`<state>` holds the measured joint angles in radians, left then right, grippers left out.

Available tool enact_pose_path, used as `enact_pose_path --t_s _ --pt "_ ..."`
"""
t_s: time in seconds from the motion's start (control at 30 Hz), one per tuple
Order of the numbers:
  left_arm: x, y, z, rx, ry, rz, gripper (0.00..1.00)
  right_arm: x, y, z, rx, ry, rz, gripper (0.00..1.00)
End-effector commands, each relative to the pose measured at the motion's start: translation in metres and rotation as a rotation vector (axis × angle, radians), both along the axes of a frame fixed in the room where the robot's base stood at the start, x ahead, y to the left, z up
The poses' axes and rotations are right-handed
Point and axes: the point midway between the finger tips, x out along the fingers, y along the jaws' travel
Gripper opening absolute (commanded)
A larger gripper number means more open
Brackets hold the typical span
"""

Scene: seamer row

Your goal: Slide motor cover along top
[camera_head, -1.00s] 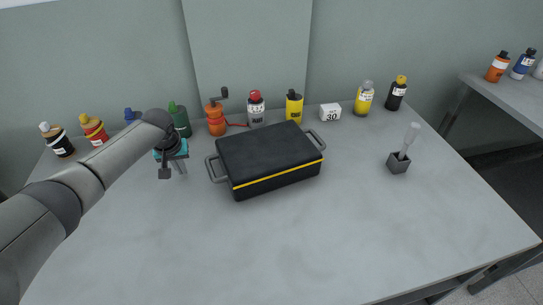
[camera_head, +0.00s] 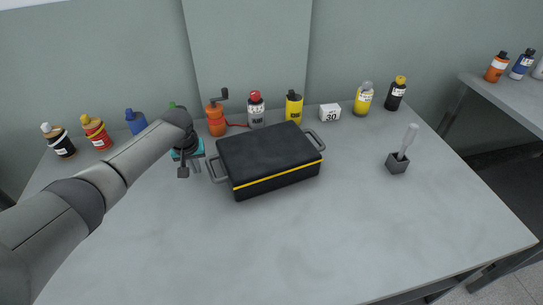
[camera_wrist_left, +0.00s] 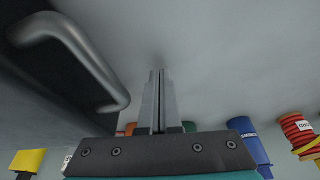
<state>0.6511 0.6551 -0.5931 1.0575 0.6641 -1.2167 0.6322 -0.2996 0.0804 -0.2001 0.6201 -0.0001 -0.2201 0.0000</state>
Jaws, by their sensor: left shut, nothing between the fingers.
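The motor cover (camera_head: 268,155) is a black box with a yellow stripe along its lower side and a grey handle at each end. It sits in the middle of the table. My left gripper (camera_head: 196,170) is just left of its left handle (camera_head: 217,171), apart from it, with fingers pointing down. In the left wrist view the fingers (camera_wrist_left: 157,100) are together and empty. The handle (camera_wrist_left: 95,65) shows at upper left there, beside the dark cover side (camera_wrist_left: 40,100). My right gripper is not in view.
Several bottles, an orange grinder (camera_head: 216,119) and a white block marked 30 (camera_head: 330,113) stand along the back. A brush in a grey holder (camera_head: 397,163) stands at right. The table (camera_head: 300,235) is clear in front.

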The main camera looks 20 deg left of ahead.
Motion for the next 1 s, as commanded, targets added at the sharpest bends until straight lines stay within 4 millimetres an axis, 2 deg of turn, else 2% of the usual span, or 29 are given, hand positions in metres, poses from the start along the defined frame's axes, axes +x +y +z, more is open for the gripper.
enact_pose_path --t_s 0.1,0.5,0.83,1.0 --pt "0.003 -0.007 0.001 -0.001 0.0 0.0 0.0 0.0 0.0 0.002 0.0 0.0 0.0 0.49" --pt "0.005 -0.009 0.0 0.0 0.0 0.0 0.0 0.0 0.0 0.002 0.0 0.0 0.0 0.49" --pt "0.013 -0.029 0.0 -0.002 0.0 -0.003 0.0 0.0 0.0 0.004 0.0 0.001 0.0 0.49" --pt "0.015 -0.032 0.0 -0.001 0.0 -0.001 0.0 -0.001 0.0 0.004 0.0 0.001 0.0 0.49"
